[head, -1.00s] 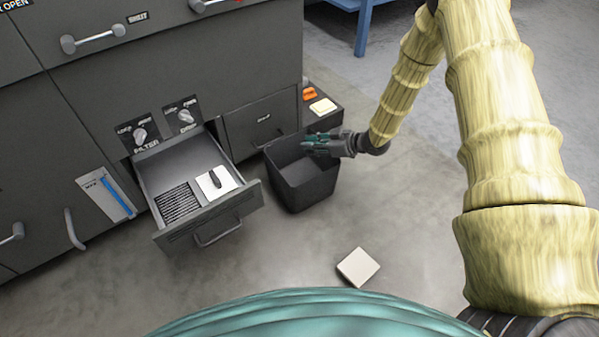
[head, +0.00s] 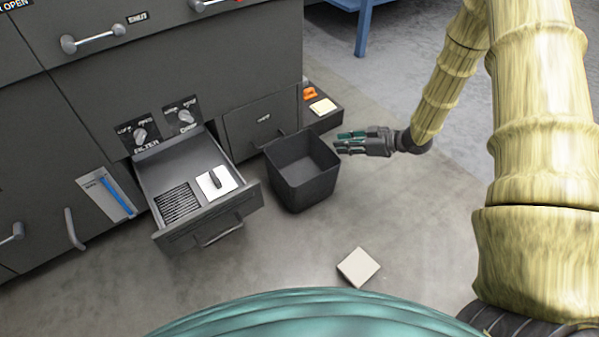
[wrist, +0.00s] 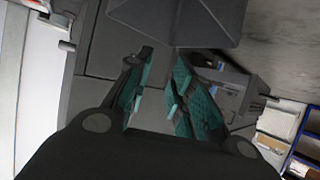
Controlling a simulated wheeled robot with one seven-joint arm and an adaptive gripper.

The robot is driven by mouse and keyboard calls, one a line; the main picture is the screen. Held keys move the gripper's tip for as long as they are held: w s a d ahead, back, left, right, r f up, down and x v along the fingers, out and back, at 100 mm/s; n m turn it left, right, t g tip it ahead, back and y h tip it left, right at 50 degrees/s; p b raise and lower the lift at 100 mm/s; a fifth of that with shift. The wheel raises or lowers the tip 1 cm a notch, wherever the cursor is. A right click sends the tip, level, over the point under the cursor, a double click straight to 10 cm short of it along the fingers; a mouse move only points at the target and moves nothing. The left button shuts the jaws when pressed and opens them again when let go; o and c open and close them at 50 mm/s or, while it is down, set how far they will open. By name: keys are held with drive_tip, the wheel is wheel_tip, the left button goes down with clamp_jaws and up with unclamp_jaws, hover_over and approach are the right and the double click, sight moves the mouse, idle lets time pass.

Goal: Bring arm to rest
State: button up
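My gripper (head: 350,142) is in the head view just right of the black bin (head: 303,190), with its fingers pointing left toward the bin's upper right rim. In the wrist view its teal-padded fingers (wrist: 158,95) are apart, with nothing visible between them. My arm, wrapped in a pale yellow segmented cover, reaches down from the upper right. The bin stands on the floor and looks empty.
An open drawer (head: 210,232) juts from the dark grey machine (head: 190,70), holding a black grille (head: 178,202) and a white plate with a black handle (head: 216,181). A pale square block (head: 358,267) lies on the floor. Floor to the right is clear.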

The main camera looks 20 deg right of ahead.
idle(0.4)
drive_tip(key=s+a+f+m+g+h+p, duration=0.1)
drive_tip(key=s+a+f+m+h+p, duration=0.3)
drive_tip(key=s, duration=0.4)
drive_tip(key=s+a+f+m+g+h+p, duration=0.1)
drive_tip(key=s+a+f+m+h, duration=0.15)
drive_tip(key=s+a+f, duration=0.5)
drive_tip(key=s+d+r+m+g+h+p, duration=0.1)
drive_tip(key=s+m+g+h+p, duration=0.4)
drive_tip(key=s, duration=2)
wheel_tip(320, 180, up, 38)
drive_tip(key=y+p, duration=0.1)
drive_tip(key=p, duration=3.5)
drive_tip(key=shift+d+n+g, duration=0.15)
drive_tip(key=shift+n+g, duration=0.2)
drive_tip(key=shift+g, duration=0.05)
drive_tip(key=shift+s+d+f+y, duration=0.1)
drive_tip(key=shift+y, duration=0.15)
